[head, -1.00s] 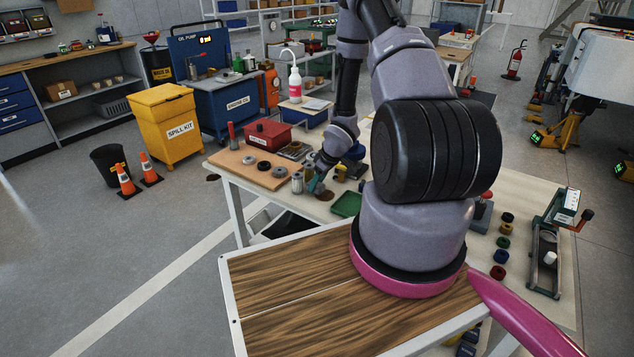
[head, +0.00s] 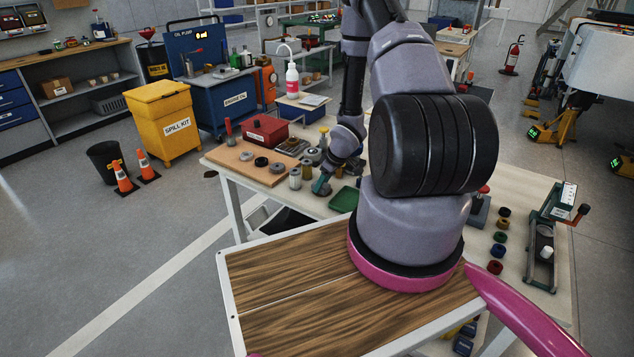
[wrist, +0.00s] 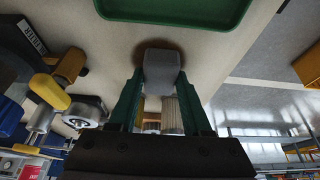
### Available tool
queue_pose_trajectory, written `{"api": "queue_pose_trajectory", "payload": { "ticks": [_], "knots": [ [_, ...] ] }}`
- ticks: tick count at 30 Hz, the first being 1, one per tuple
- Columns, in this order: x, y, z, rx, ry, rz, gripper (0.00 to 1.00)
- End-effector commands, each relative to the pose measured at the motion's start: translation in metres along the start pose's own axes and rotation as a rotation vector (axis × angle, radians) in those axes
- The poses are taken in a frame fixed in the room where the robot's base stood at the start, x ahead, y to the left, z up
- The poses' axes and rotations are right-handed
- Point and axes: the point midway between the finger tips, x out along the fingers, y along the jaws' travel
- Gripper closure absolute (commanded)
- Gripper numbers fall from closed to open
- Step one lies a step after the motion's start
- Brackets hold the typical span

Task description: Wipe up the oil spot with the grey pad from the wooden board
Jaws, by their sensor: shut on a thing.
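My gripper (head: 322,187) is low over the table top, left of the green tray (head: 345,199). In the wrist view its two green fingers (wrist: 161,95) are shut on the grey pad (wrist: 161,68). A brown oil spot (wrist: 141,52) shows around the pad's far end on the pale table top, partly hidden by the pad. I cannot tell for sure whether the pad touches the table. The wooden board (head: 228,159) lies at the table's left end, with several small round things on it.
A red box (head: 264,130) and several cans and jars, such as a pale can (head: 295,179), stand close by the gripper. The green tray's edge (wrist: 172,27) is just beyond the pad.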

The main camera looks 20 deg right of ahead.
Motion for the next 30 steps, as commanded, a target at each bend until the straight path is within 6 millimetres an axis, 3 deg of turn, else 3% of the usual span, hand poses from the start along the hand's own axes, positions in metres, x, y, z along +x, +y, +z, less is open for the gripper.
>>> {"api": "queue_pose_trajectory", "payload": {
  "ticks": [20,30],
  "knots": [
    [-0.013,0.000,0.039,0.001,0.000,0.000,0.96],
    [-0.011,0.000,0.030,-0.001,0.001,0.000,0.96]
  ]
}}
